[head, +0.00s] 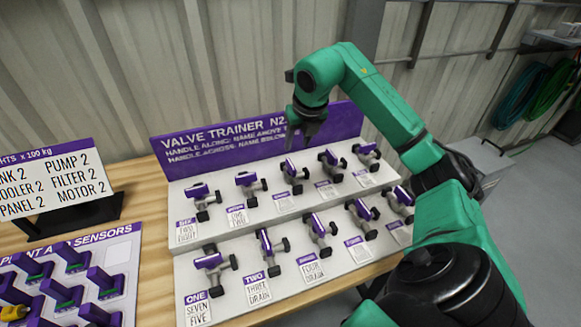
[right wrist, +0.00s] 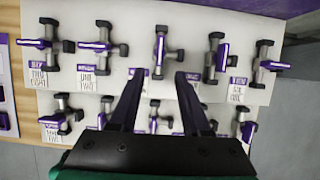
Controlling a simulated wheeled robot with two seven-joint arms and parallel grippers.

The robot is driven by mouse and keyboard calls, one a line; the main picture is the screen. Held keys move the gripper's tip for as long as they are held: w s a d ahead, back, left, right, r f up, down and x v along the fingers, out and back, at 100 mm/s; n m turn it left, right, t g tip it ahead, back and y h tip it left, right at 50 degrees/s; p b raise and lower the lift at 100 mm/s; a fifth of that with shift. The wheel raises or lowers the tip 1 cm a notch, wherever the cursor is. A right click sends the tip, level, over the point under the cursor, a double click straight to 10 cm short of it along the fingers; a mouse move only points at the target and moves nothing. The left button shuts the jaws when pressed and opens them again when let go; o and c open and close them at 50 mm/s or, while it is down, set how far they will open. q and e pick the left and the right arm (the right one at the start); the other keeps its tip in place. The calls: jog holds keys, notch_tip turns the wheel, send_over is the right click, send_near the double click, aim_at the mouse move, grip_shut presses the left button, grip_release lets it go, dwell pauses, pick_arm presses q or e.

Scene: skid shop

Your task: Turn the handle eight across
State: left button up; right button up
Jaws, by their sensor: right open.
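The valve board (head: 240,222) carries two stepped rows of valves with purple handles. By its place, third in the upper row, handle eight (head: 289,168) is the one; its label is too small to read surely. In the right wrist view, handle eight (right wrist: 160,48) stands upright in the picture, lined up with its pipe body. My right gripper (head: 304,138) is open and empty, pointing down above the upper row. In its wrist view, the fingertips (right wrist: 161,75) lie either side of the picture area just below eight, apparently apart from it. My left gripper is not in view.
Neighbouring handles seven (head: 246,178) and nine (head: 329,158) stand close on either side. A purple sign (head: 235,140) rises behind the upper row. A sensor board (head: 130,245) and a weights sign (head: 60,180) stand at left on the wooden bench (head: 150,205).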

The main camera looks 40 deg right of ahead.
aim_at(291, 164)
jog(key=p+x, duration=0.1)
jog(key=x, duration=1)
jog(key=shift+w+d+f+p, duration=0.15)
jog(key=shift+f+p, duration=0.1)
jog(key=shift+p, duration=0.15)
jog(key=shift+f, duration=0.3)
grip_shut()
